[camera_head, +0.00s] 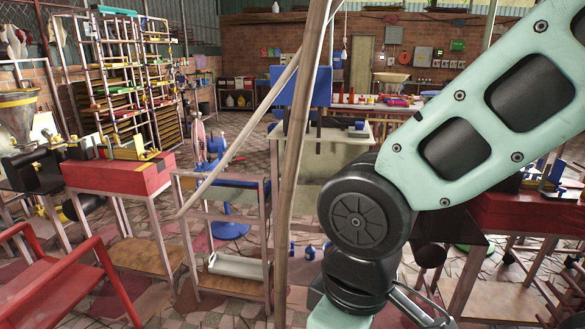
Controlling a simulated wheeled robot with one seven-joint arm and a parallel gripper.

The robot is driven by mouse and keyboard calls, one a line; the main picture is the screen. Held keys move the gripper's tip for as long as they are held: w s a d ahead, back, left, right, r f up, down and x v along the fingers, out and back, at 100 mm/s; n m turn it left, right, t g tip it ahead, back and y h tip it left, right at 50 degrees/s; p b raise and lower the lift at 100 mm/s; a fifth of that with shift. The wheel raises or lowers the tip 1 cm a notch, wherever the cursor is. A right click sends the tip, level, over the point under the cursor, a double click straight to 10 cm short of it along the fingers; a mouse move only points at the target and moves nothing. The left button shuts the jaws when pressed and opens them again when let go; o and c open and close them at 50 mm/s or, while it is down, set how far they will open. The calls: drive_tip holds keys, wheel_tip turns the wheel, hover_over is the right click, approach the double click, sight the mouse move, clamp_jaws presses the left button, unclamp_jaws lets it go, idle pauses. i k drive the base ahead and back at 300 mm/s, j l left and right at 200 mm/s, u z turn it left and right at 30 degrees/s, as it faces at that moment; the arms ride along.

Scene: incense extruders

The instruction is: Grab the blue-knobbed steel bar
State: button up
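I cannot pick out a blue-knobbed steel bar with certainty. Small blue pieces (309,252) show low down beside my arm, too small to tell apart. A bare metal rod (418,308) shows at the lower edge, right of my arm, with no blue knob visible on it. My mint-green arm with its black joint fills the right side and runs out of the bottom edge. My gripper is not in view, so I cannot tell whether it holds anything. My arm hides part of the workshop behind it.
A slanted wooden pole (297,150) stands close in front. Another red-topped bench (510,212) stands right.

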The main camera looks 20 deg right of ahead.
sight(547, 196)
drive_tip(key=i+z, duration=0.5)
drive_tip(key=i, duration=0.55)
drive_tip(key=i+z, duration=0.2)
drive_tip(key=z, duration=0.25)
drive_tip(key=i+z, duration=0.2)
drive_tip(key=z, duration=0.25)
drive_tip(key=i+j+z, duration=0.1)
drive_tip(key=z, duration=0.35)
drive_tip(key=i+j, duration=0.1)
drive_tip(key=i, duration=0.35)
drive_tip(key=i+z, duration=0.1)
drive_tip(key=i, duration=0.3)
